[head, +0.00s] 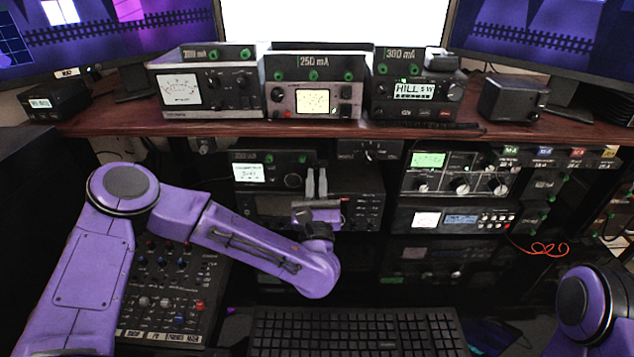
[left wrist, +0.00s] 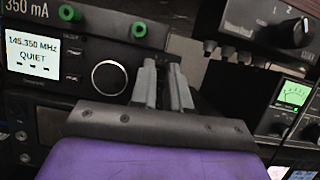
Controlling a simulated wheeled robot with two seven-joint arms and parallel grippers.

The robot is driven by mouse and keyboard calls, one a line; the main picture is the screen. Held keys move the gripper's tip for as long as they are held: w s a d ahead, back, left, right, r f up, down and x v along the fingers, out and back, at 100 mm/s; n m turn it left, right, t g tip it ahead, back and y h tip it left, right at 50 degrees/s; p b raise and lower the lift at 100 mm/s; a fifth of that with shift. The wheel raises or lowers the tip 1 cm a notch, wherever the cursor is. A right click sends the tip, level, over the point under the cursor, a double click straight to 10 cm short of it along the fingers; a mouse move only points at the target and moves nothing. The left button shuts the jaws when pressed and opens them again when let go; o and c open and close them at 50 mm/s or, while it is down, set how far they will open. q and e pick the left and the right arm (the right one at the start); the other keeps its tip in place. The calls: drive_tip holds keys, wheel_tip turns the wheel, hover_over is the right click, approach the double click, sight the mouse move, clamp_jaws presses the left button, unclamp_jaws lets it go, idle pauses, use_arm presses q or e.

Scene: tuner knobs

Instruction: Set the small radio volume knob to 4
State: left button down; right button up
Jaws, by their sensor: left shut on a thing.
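The radio with the lit white display (head: 248,173) sits on the shelf under the desk top. In the left wrist view the radio's display (left wrist: 45,55) reads 145.350 MHz and QUIET. A large round dial (left wrist: 110,78) is just left of my fingers. My left gripper (head: 316,182) is at the right part of the radio's front, and its two fingers also show in the left wrist view (left wrist: 164,75). It is shut on the small volume knob, which the fingers hide, so its setting cannot be read. My right gripper is out of view.
More instruments with knobs stand to the right, including a green-display unit (head: 430,160). Several units stand on the desk top above. A mixer panel (head: 160,290) and a keyboard (head: 355,330) lie below my left arm. A red cable (head: 548,249) hangs at the right.

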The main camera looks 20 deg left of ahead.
use_arm(q)
drive_tip(key=m+h, duration=0.2)
drive_tip(key=m, duration=0.1)
drive_tip(key=shift+a+m+b, duration=0.1)
drive_tip(key=shift+m+b, duration=0.25)
drive_tip(key=shift+m, duration=0.05)
drive_tip(key=shift+a+m+t+h, duration=0.1)
drive_tip(key=shift+m+t+h, duration=0.3)
drive_tip(key=shift+m+h, duration=0.55)
drive_tip(key=m, duration=0.2)
drive_tip(key=m+h, duration=0.1)
drive_tip(key=m, duration=0.1)
drive_tip(key=shift+r+h, duration=0.1)
drive_tip(key=shift+h, duration=0.15)
drive_tip(key=shift+s+a+m+g+h+p, duration=0.1)
drive_tip(key=shift+m+g+h+p, duration=0.25)
drive_tip(key=shift+m, duration=0.65)
drive_tip(key=shift+a+m+g+h+p, duration=0.15)
drive_tip(key=shift+m+h, duration=0.3)
drive_tip(key=shift+m, duration=0.5)
drive_tip(key=shift+d, duration=0.1)
drive_tip(key=c, duration=1.1)
unclamp_jaws()
